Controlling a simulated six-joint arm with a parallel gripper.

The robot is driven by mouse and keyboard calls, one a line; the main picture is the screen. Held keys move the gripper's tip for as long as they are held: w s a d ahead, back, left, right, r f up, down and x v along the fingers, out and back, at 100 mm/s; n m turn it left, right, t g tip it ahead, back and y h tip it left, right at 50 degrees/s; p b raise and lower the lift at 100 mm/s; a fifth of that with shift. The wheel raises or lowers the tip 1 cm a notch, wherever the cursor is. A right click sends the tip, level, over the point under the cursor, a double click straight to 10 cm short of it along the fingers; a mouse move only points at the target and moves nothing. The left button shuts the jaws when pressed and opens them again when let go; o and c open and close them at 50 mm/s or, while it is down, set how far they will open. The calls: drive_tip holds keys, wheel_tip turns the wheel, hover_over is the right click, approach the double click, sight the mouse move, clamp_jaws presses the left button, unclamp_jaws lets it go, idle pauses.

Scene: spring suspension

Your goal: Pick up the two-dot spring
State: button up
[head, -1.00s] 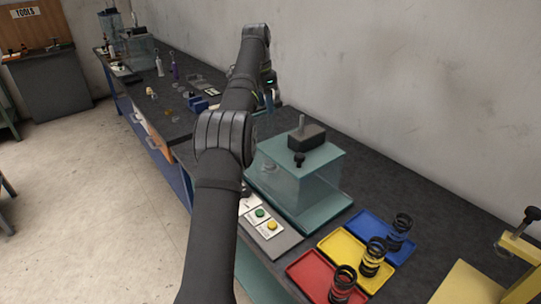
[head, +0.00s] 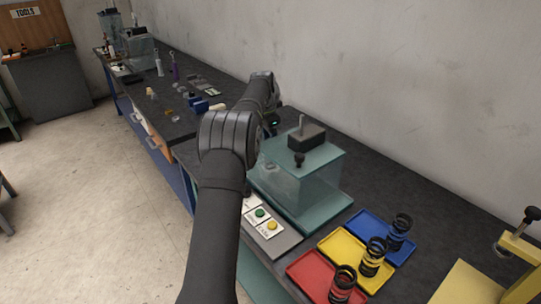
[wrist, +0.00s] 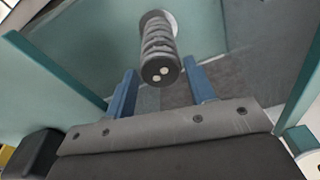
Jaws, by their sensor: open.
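The two-dot spring (wrist: 158,42) shows in the wrist view as a grey coiled cylinder, with two pale dots on its dark end cap. Its far end meets a pale round piece. My gripper (wrist: 159,66) is open, its two blue fingers apart. The spring's dotted end appears between the fingers in the picture, with gaps on both sides; I see no contact. In the head view my fingers and this spring are hidden behind my arm and the teal-framed clear box (head: 318,183).
Teal panels flank my gripper in the wrist view. In the head view, dark springs stand on red (head: 303,268), yellow (head: 335,243) and blue (head: 363,224) trays. A button panel (head: 281,245) lies before the box. A yellow fixture (head: 470,285) stands at right.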

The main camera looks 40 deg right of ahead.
drive_tip(key=shift+f, duration=0.3)
clamp_jaws()
